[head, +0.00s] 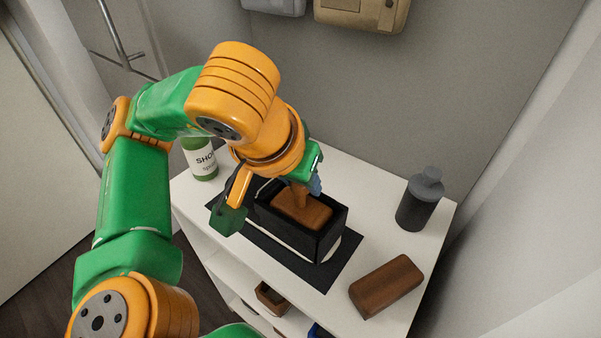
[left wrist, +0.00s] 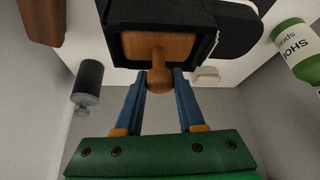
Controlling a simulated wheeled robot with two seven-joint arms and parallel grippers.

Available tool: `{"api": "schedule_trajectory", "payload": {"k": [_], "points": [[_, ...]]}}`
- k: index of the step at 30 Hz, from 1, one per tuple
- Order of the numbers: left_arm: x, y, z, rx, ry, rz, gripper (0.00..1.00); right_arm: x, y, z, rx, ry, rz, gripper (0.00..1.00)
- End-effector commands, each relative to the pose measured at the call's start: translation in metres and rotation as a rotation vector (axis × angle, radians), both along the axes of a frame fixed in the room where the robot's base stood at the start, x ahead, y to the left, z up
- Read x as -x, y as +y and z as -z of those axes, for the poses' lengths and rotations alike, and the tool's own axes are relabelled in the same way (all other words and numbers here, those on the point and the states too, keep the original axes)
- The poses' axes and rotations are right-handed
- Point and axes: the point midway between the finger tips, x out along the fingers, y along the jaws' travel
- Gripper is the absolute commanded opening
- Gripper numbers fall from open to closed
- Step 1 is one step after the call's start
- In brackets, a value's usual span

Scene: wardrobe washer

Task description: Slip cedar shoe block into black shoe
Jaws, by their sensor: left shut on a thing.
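The black shoe (head: 328,242) is boxy with a pale sole line and stands on a dark mat (head: 328,275) on a white shelf top. The cedar shoe block (head: 300,209), orange-brown with a knobbed peg, sits within the shoe's opening. In the left wrist view the block (left wrist: 140,46) is framed by the shoe's black rim (left wrist: 112,38). My left gripper (head: 310,184) is above the shoe. In the left wrist view its blue fingers (left wrist: 163,80) are on either side of the peg's knob, shut on it. The block's underside is hidden. My right gripper is not in view.
A dark brown block (head: 386,286) lies at the shelf's front right. A dark grey bottle (head: 420,200) stands at the right, and a green shoe spray bottle (head: 203,160) at the left behind my arm. Lower shelves hold a wooden box (head: 270,299). Bags hang on the wall.

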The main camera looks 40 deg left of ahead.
Motion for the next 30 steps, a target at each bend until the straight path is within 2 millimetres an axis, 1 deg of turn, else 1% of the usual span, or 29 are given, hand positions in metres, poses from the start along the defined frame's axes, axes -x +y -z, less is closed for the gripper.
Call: {"api": "schedule_trajectory", "payload": {"k": [18,19,22,23,30], "points": [[0.000,0.000,0.017,0.000,0.000,0.000,0.00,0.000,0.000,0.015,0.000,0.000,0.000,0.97],[0.000,0.000,0.016,0.000,0.000,0.000,0.43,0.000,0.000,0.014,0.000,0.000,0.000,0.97],[0.000,0.000,0.015,0.000,0.000,0.000,0.70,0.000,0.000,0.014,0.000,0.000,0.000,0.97],[0.000,0.000,0.015,0.000,0.000,0.000,0.73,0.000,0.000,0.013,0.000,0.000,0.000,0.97],[0.000,0.000,0.015,0.000,0.000,0.000,0.73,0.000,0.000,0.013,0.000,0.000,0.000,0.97]]}}
